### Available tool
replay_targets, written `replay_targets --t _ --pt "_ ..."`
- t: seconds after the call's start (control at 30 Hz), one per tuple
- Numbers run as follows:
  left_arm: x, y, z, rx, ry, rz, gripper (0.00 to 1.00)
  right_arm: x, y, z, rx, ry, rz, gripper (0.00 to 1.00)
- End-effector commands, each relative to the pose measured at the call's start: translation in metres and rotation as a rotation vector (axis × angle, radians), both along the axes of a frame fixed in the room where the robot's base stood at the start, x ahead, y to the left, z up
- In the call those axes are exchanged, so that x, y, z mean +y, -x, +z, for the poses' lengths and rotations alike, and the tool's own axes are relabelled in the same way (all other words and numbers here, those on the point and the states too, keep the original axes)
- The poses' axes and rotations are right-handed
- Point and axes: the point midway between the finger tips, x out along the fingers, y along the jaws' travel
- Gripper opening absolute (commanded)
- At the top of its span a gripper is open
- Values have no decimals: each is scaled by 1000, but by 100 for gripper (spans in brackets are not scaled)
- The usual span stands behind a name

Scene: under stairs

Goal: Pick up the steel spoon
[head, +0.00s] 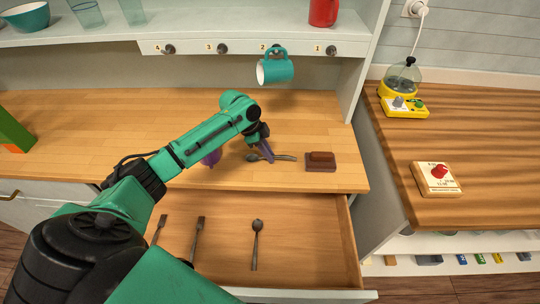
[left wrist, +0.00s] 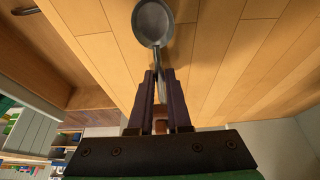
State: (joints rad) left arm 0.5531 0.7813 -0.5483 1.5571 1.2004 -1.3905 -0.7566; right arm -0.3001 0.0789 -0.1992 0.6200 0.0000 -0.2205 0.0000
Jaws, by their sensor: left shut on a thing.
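A grey steel spoon (head: 285,158) is at the wooden counter top, its bowl to the left and its handle to the right. My left gripper (head: 268,157) reaches down over it, and its purple fingers are shut on the handle. In the left wrist view the spoon's bowl (left wrist: 152,23) shows beyond the fingertips, and the handle runs back between the fingers (left wrist: 160,75). I cannot tell whether the spoon is clear of the counter. A second, darker spoon (head: 256,243) lies in the open drawer. My right gripper is not in view.
Dark forks (head: 197,240) lie in the open drawer (head: 310,235) below the counter. A brown block (head: 320,162) sits right of the spoon. A purple thing (head: 211,157) is partly hidden by my arm. A teal mug (head: 275,69) hangs above from a hook.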

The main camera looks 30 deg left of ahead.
Motion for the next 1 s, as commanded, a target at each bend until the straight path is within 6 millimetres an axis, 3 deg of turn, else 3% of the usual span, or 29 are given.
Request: replay_targets --t 0.17,0.23,0.5,0.6,0.73,1.0 --pt "0 -1 25 -6 -1 -1 0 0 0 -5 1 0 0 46" --pt "0 -2 43 -8 0 -1 0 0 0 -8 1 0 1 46" --pt "0 -1 145 -11 0 -1 0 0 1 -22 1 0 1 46" --pt "0 -1 172 -8 1 0 0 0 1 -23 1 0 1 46" --pt "0 -1 192 -3 2 0 0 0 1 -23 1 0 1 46" --pt "0 0 197 0 0 0 0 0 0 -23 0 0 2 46"
